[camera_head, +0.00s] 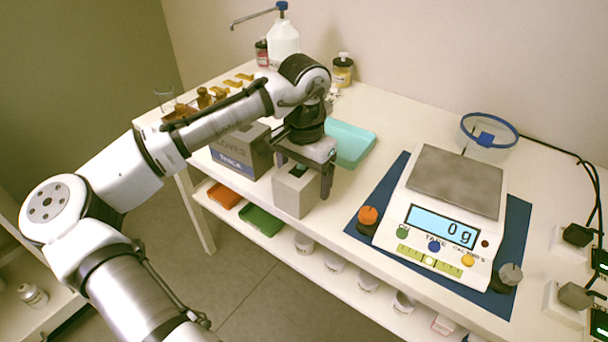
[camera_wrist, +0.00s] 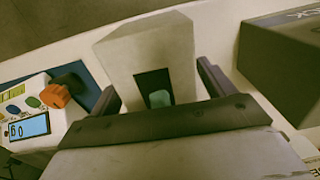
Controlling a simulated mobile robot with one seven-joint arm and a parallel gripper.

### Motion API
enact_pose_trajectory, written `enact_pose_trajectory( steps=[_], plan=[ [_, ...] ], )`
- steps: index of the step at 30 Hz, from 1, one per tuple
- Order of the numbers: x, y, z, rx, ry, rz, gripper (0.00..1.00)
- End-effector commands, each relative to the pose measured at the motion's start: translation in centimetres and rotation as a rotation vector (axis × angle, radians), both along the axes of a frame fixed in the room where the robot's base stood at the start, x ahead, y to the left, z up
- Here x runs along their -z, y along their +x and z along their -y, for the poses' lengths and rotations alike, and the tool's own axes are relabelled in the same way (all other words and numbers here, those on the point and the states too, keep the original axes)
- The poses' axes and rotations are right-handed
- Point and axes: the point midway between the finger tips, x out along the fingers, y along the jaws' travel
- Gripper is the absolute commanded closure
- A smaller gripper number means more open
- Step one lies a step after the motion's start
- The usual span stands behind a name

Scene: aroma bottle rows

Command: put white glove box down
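The white glove box (camera_head: 292,192) is a small pale box with a dark opening on top. It is between the two fingers of my gripper (camera_head: 304,174), which is shut on it near the table's front edge. In the wrist view the box (camera_wrist: 150,52) stands out between the dark fingers, with something pale green in its opening. I cannot tell whether its bottom touches the white table (camera_head: 372,205). My gripper hides part of its top.
A grey glove box with a blue label (camera_head: 238,158) stands close to the left. A teal tray (camera_head: 352,143) is behind. The scale (camera_head: 440,215) on a blue mat is to the right, reading 0 g. Amber bottles (camera_head: 205,97) stand at the back left.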

Motion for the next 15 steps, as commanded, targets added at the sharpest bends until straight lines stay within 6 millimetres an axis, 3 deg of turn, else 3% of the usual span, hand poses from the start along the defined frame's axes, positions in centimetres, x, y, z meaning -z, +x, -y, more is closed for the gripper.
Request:
enact_pose_trajectory(
  steps=[8, 15],
  plan=[
    [-0.7, 0.0, 0.0, -0.001, -0.001, 0.001, 0.18],
    [-5.3, 0.1, 0.0, -0.001, 0.0, 0.002, 0.18]
  ],
)
